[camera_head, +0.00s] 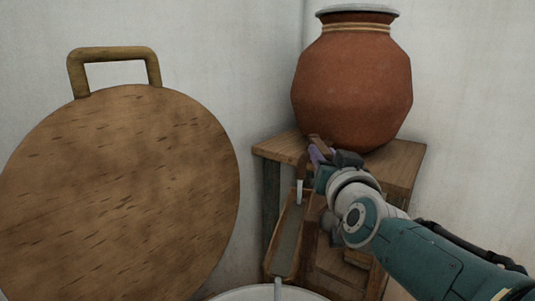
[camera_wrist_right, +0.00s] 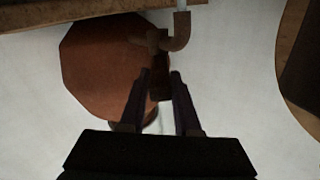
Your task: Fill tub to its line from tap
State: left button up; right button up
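The clay pot (camera_head: 352,85) stands on a wooden stand; its brown tap (camera_wrist_right: 165,40) shows in the right wrist view, where the picture is upside down. My right gripper (camera_head: 318,150) is at the tap; its fingers (camera_wrist_right: 161,78) lie on both sides of the dark tap handle (camera_wrist_right: 160,88) and look closed on it. A pale stream (camera_head: 299,191) drops from the spout into a sloping wooden trough (camera_head: 270,262). Another stream (camera_head: 278,289) leaves the trough's lower end above the white tub (camera_head: 240,293). Only the tub's far rim shows; its line and water level are hidden. My left gripper is out of view.
A large round wooden disc (camera_head: 120,190) with a handle fills the left side. The wooden stand (camera_head: 400,165) is in the corner, with lower wooden parts partly behind my right arm. Bare white walls stand behind.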

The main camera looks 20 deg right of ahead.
jog(key=o, duration=0.5)
jog(key=shift+c, duration=0.2)
jog(key=shift+s+a+r+p, duration=0.1)
jog(key=shift+s+p, duration=0.4)
jog(key=shift+s, duration=0.05)
jog(key=p+v, duration=0.3)
jog(key=v, duration=0.5)
jog(key=shift+s, duration=0.4)
jog(key=shift+a, duration=0.1)
